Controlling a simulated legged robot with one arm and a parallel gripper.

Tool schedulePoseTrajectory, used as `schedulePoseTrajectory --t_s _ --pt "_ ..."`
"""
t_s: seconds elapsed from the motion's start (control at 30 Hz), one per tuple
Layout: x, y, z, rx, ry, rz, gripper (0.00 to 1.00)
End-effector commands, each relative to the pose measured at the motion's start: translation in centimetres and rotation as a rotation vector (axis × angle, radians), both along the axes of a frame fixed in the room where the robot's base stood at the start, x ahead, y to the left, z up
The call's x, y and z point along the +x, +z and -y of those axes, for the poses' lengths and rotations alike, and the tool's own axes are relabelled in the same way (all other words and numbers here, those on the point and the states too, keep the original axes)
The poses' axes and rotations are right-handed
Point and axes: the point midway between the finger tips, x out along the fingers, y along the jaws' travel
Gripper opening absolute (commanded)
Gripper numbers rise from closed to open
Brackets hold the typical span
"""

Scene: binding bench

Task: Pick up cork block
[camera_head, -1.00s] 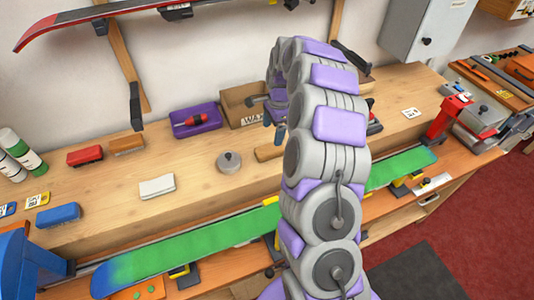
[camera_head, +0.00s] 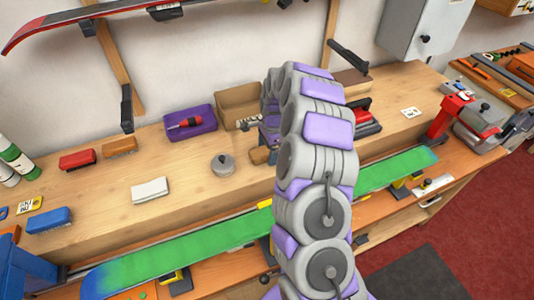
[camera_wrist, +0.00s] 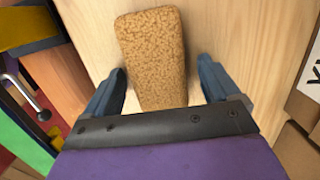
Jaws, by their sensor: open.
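The cork block (camera_wrist: 153,50) is a speckled tan block lying on the pale wooden bench in the wrist view. My gripper (camera_wrist: 165,85) is open, with one blue-grey finger on each side of the block's near end. Gaps of bare wood show between the block and both fingers, wider on the right. In the head view the cork block (camera_head: 260,156) shows as a small brown end beside my gripper (camera_head: 270,135). My arm hides the rest of it.
A round grey-lidded tin (camera_head: 223,165) stands left of the block. A cardboard box (camera_head: 238,98) and a purple tray (camera_head: 188,124) sit behind. A green ski or board (camera_head: 200,245) runs along the front. A white cloth (camera_head: 150,190) lies left, with clear bench around it.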

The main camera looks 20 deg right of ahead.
Motion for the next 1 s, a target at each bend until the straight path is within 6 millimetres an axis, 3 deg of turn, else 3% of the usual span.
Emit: schedulePoseTrajectory --t_s 0.6,0.87,1.0 --pt "0.0 0.0 0.1 0.003 0.002 -0.002 0.34" --pt "0.0 0.2 -0.2 0.0 0.002 -0.003 0.34" --pt "0.0 1.3 -0.2 -0.001 0.003 -0.001 0.34"
